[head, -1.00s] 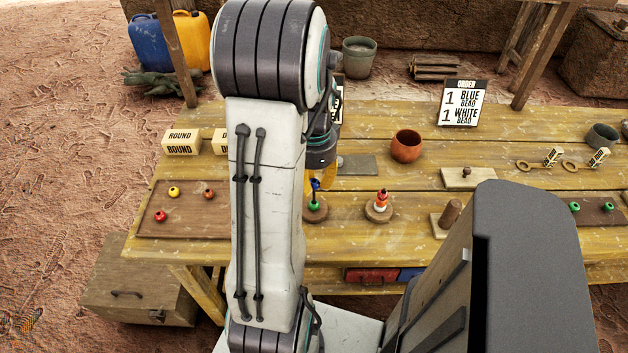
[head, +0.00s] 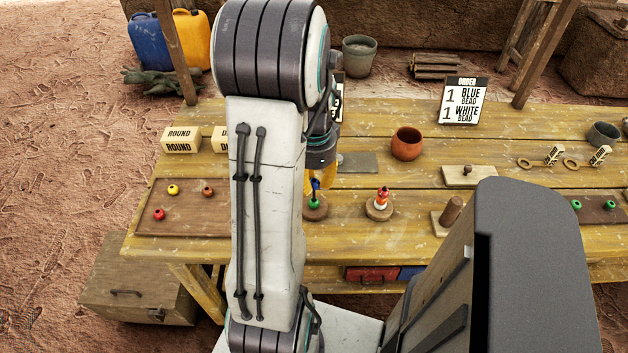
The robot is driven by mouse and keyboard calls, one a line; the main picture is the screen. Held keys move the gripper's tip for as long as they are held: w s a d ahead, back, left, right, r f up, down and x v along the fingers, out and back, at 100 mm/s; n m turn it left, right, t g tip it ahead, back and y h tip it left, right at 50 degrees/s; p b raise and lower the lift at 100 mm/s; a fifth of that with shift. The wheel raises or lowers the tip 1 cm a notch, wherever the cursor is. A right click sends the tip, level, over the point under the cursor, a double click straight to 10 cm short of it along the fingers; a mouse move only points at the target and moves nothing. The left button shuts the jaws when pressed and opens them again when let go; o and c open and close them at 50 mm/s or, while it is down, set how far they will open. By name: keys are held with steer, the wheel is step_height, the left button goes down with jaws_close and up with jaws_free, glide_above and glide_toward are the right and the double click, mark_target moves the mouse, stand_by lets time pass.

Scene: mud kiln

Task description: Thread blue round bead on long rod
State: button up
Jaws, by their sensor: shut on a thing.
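My gripper (head: 321,178) has yellow fingers and points down, partly hidden behind my arm. It is shut on a small blue bead (head: 315,184), just above a green bead (head: 314,203). The green bead sits low on a round wooden base (head: 318,214), whose rod is largely hidden by the gripper and beads. I cannot tell whether the blue bead is around the rod or only above it. To the right, a second round base (head: 372,214) carries a stack of orange, white and red beads (head: 381,199).
A brown tray (head: 185,226) at the left holds loose yellow, brown and red beads. An orange-brown bowl (head: 407,144) and an order sign (head: 461,101) reading one blue bead, one white bead stand behind. Wooden blocks (head: 470,176) and another tray (head: 608,216) with green beads are at the right.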

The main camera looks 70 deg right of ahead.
steer(key=o, duration=0.9)
steer(key=shift+r, duration=0.2)
steer(key=shift+r+p, duration=3.25)
steer(key=shift+r, duration=0.6)
